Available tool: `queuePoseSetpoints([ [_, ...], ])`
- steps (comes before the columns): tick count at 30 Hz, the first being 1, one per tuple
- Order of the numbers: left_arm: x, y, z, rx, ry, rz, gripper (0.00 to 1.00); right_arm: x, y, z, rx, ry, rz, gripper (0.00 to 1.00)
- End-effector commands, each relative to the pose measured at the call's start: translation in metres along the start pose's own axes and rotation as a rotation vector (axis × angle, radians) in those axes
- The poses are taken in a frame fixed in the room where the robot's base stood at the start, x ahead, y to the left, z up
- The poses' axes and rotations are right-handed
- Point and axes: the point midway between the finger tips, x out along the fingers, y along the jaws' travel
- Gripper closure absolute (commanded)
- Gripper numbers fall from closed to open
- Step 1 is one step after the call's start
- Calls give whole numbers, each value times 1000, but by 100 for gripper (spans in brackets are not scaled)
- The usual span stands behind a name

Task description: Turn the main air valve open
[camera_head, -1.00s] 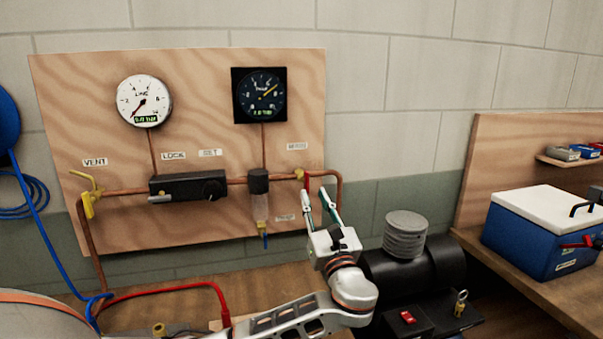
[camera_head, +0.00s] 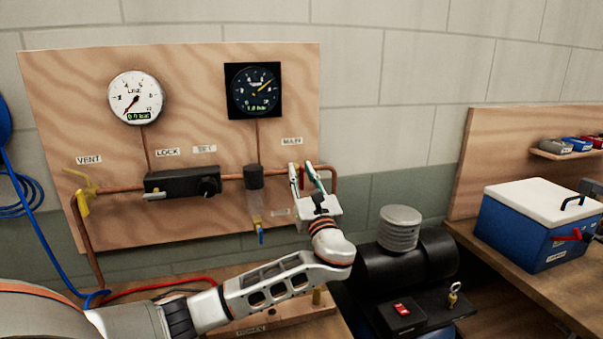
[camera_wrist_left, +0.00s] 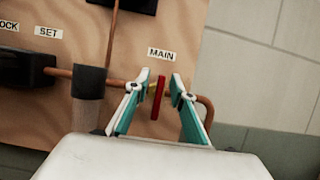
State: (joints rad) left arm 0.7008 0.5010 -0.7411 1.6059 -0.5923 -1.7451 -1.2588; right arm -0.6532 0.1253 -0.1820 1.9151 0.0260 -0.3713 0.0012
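The main air valve's red handle (camera_wrist_left: 157,100) shows in the left wrist view, on the copper pipe under the MAIN label (camera_wrist_left: 161,54). It hangs upright, across the line of the pipe, with a yellowish part beside it. My left gripper (camera_wrist_left: 159,80) is open, with one finger on each side of the handle and gaps visible. In the head view my left gripper (camera_head: 306,168) is at the right end of the board's pipe and mostly hides the valve. My right gripper is not in view.
The board carries a white LINE gauge (camera_head: 137,98), a dark gauge (camera_head: 253,90), a black regulator (camera_head: 182,184), a filter bowl (camera_head: 254,205) and a yellow vent valve (camera_head: 82,195). A black compressor (camera_head: 410,268) stands right of my arm. A blue cooler (camera_head: 525,232) sits on the right bench.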

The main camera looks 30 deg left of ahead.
Motion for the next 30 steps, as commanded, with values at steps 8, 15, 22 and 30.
queuePoseSetpoints([
  [8,0,0,0,0,0,0,100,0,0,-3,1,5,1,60],
  [15,-1,0,-1,-12,1,5,100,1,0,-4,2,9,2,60],
  [22,-2,1,-3,-91,3,38,100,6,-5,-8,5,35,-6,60],
  [30,-3,4,-6,-288,5,121,100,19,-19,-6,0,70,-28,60],
])
